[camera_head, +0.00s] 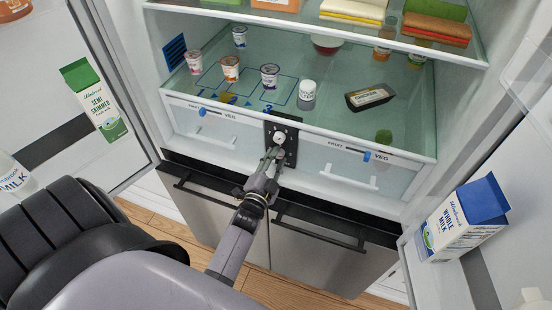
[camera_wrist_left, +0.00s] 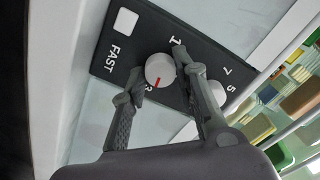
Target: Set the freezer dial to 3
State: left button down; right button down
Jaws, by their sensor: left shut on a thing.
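A black control panel (camera_head: 293,146) is mounted at the middle of the fridge, between the two veg drawers. The wrist view shows this panel (camera_wrist_left: 115,55) with a white FAST button (camera_wrist_left: 126,21). A round white dial (camera_wrist_left: 160,68) with a red mark sits on it. The red mark points at a small, partly covered digit that looks like a 3. My left gripper (camera_wrist_left: 157,76) is shut on this dial, one finger on each side. In the head view my left gripper (camera_head: 273,154) reaches the panel from below. A second white knob (camera_wrist_left: 216,93) is partly hidden by a finger. My right gripper is not in view.
The left veg drawer (camera_head: 205,126) and right veg drawer (camera_head: 350,168) flank the panel. A glass shelf above holds several yogurt cups (camera_head: 230,68) and a black tray (camera_head: 370,97). Steel freezer drawers (camera_head: 320,258) lie below. Open doors hold milk cartons (camera_head: 462,219).

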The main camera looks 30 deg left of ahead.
pick_arm(q)
jog(key=shift+f+m, duration=0.15)
jog(key=shift+m, duration=0.45)
jog(key=shift+s+m, duration=0.1)
jog(key=shift+m, duration=0.2)
jog(key=c, duration=1.2)
grip_release()
jog(key=shift+c, duration=0.2)
